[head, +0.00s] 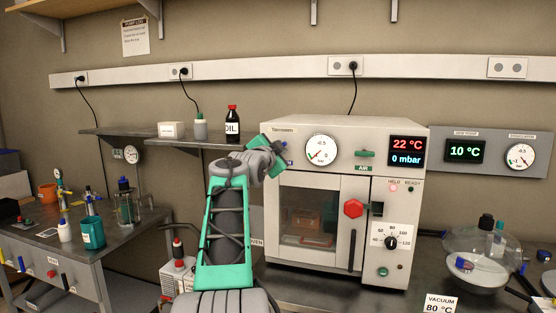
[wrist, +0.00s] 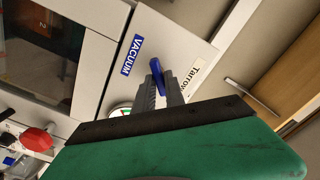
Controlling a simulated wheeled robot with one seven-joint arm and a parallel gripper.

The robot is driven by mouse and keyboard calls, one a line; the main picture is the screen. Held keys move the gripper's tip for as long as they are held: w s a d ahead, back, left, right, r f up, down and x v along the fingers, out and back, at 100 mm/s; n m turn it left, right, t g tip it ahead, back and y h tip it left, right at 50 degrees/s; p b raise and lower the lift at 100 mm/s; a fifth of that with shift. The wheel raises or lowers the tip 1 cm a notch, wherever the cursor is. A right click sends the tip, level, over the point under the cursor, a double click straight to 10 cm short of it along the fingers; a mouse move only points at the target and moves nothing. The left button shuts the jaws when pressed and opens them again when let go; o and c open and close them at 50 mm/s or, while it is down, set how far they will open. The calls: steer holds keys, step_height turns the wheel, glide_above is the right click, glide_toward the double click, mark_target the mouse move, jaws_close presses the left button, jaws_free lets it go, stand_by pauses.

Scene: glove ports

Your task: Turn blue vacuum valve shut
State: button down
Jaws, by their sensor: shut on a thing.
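In the head view my gripper (head: 280,148) is at the upper left of the white oven (head: 345,131) and hides the valve.
The gauge (head: 321,149) is just right of my gripper. The green AIR valve (head: 365,154), a red knob (head: 353,208) and a display (head: 407,151) reading 22 °C and 0 mbar are farther right. A shelf (head: 190,141) with an OIL bottle (head: 232,125) stands left.

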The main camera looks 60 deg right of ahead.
steer(key=shift+s+f+m+b, duration=0.1)
steer(key=shift+m+b, duration=1.05)
steer(key=shift+m, duration=0.8)
steer(key=shift+s+m+b, duration=0.1)
steer(key=shift+m+b, duration=1)
steer(key=shift+m, duration=1.15)
steer(key=c, duration=1.5)
jaws_free()
steer(key=shift+w+f, duration=0.1)
steer(key=shift+o, duration=0.2)
